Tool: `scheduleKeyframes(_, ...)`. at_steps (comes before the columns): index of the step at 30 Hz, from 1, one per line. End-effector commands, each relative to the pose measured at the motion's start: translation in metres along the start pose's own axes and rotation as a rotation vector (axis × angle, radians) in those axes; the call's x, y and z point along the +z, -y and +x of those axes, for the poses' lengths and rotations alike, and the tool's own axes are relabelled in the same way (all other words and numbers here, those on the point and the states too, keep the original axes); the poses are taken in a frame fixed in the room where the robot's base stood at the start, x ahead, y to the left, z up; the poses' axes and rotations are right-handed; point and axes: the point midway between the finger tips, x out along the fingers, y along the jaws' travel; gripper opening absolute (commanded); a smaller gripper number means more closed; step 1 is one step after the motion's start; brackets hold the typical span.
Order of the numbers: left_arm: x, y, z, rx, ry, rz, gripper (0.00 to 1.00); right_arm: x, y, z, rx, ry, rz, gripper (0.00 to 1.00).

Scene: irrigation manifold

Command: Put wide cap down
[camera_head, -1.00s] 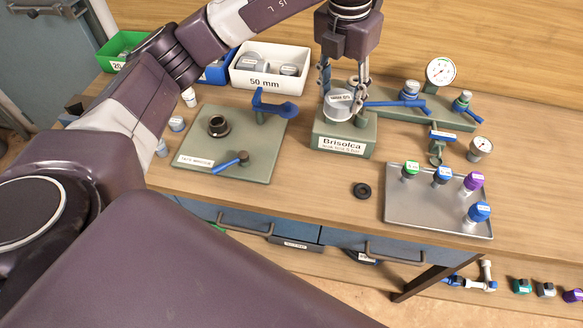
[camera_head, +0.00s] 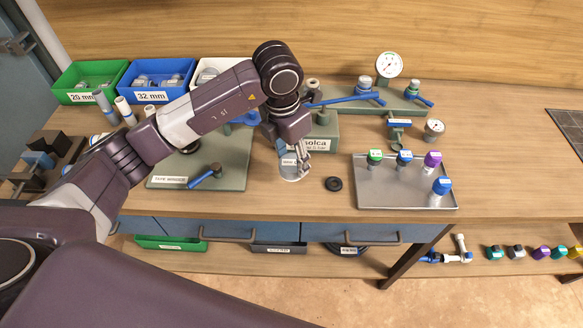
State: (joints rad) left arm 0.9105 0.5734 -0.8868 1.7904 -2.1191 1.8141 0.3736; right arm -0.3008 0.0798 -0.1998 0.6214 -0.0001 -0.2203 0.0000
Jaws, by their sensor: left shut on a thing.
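The wide cap (camera_head: 291,172), a grey-white round piece with a small label, is held upright in my left gripper (camera_head: 296,158). The gripper points down and its fingers are closed around the cap's upper part. The cap is in front of the green test block (camera_head: 322,134), between the tape winder board and the black ring (camera_head: 334,184). It is at or just above the wooden bench top; I cannot tell whether it touches. My left arm hides part of the block and its sign. My right gripper is not in view.
The green tape winder board (camera_head: 198,182) lies to the left, a metal tray (camera_head: 400,198) with several coloured caps to the right. Green, blue and white bins (camera_head: 155,95) stand at the back left. Gauges (camera_head: 389,66) stand behind. The bench's front strip is clear.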

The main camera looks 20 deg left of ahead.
Motion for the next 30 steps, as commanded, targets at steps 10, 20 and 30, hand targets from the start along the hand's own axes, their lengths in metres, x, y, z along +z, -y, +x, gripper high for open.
scheduleKeyframes(10, -0.005, 0.0, 0.039, -0.002, -0.003, -0.002, 0.2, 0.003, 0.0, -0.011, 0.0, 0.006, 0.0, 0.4)
scheduleKeyframes(20, -0.006, 0.0, 0.055, 0.001, 0.001, -0.001, 0.2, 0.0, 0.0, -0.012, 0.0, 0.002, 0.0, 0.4)
scheduleKeyframes(30, -0.007, 0.0, 0.058, 0.001, 0.0, -0.001, 0.59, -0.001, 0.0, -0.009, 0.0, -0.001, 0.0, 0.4)
